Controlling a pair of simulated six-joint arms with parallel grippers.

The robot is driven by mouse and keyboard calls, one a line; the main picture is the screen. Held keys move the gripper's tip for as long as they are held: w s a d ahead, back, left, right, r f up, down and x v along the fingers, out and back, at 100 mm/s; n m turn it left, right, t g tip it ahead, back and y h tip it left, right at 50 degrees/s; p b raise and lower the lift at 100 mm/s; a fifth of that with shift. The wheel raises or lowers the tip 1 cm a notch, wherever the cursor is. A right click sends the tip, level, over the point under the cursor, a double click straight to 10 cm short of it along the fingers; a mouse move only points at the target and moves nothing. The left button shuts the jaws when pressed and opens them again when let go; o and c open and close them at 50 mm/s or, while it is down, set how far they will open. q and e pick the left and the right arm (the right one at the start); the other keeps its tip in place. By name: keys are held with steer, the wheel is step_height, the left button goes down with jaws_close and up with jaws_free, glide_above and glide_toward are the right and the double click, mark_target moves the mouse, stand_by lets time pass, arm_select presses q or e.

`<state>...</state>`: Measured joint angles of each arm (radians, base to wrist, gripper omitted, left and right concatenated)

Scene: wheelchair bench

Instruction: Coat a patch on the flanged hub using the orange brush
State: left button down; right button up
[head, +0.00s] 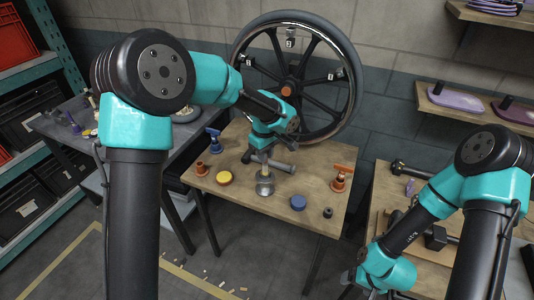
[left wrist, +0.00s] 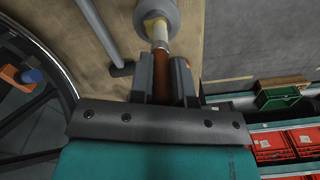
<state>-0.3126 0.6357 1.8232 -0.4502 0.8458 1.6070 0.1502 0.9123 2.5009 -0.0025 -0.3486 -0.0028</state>
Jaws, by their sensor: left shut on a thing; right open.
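My left gripper (head: 264,154) is shut on the brush (left wrist: 160,68), whose brown-orange handle stands between the fingers in the left wrist view. The brush points down, and its pale lower part (head: 266,170) shows below my gripper in the head view. Its tip meets or overlaps the top of a grey round metal piece (head: 265,187), which looks like the flanged hub and also shows in the left wrist view (left wrist: 157,12). I cannot tell whether the bristles touch it. My right gripper (head: 364,284) is open and low at the right, away from the hub.
A wheel (head: 292,85) stands behind the wooden bench (head: 250,215). A grey bar (head: 284,166) lies close to the hub. Around it are a yellow disc (head: 224,178), a blue disc (head: 298,202), a dark ring (head: 327,212), an orange item (head: 341,178) and a blue item (head: 214,141).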

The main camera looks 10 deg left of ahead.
arm_select(q)
steer(key=shift+s+a, duration=0.2)
steer(key=shift+w, duration=0.2)
steer(key=shift+w+d+r, duration=0.1)
steer(key=shift+w+d, duration=0.1)
steer(key=shift+w, duration=0.55)
steer(key=shift+r, duration=0.1)
steer(key=shift+r, duration=2.9)
steer(key=c, duration=1.6)
jaws_free()
jaws_close()
